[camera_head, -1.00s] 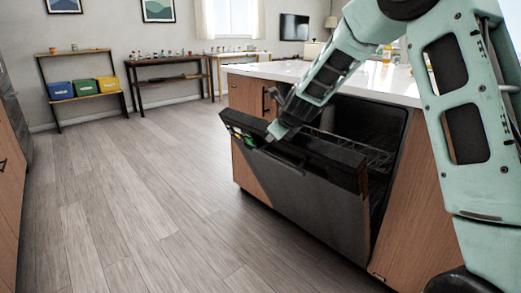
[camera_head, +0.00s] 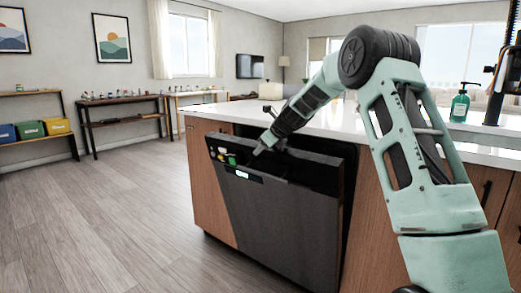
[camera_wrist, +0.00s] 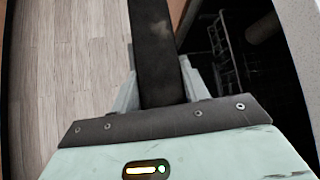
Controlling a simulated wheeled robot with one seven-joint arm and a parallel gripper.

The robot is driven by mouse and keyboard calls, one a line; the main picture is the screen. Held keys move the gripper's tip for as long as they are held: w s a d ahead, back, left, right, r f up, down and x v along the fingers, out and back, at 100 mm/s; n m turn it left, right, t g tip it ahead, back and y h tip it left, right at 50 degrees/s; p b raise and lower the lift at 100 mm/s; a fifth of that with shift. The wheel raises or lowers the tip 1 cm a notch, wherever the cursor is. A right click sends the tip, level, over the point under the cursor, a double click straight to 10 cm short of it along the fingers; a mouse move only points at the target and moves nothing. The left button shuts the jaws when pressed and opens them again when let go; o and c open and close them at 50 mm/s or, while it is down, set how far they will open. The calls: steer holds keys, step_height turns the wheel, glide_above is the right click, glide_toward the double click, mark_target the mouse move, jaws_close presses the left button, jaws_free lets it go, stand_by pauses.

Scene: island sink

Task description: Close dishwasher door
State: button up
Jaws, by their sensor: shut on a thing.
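The dark dishwasher door (camera_head: 285,225) is partly open and tilted outward from the island, with its top edge standing away from the dark opening. My gripper (camera_head: 262,150) is at the door's top edge, left of its middle. In the wrist view my gripper (camera_wrist: 158,98) has a finger on each side of the dark door edge (camera_wrist: 153,45) and is shut on it. The dishwasher's dark interior with a wire rack (camera_wrist: 222,48) shows to the right of the door. The fingertips are partly hidden in the head view.
The island's white countertop (camera_head: 350,125) lies above the dishwasher, with wooden cabinet panels (camera_head: 208,180) beside it. A green soap bottle (camera_head: 460,103) stands on the counter at right. The wooden floor (camera_head: 120,220) left of the door is clear.

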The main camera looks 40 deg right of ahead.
stand_by(0.3)
steer(key=o, duration=1.4)
steer(key=shift+w, duration=0.1)
steer(key=p+v, duration=0.2)
steer(key=v, duration=1.5)
steer(key=shift+p, duration=0.35)
steer(key=shift+r, duration=0.1)
steer(key=shift+c, duration=0.4)
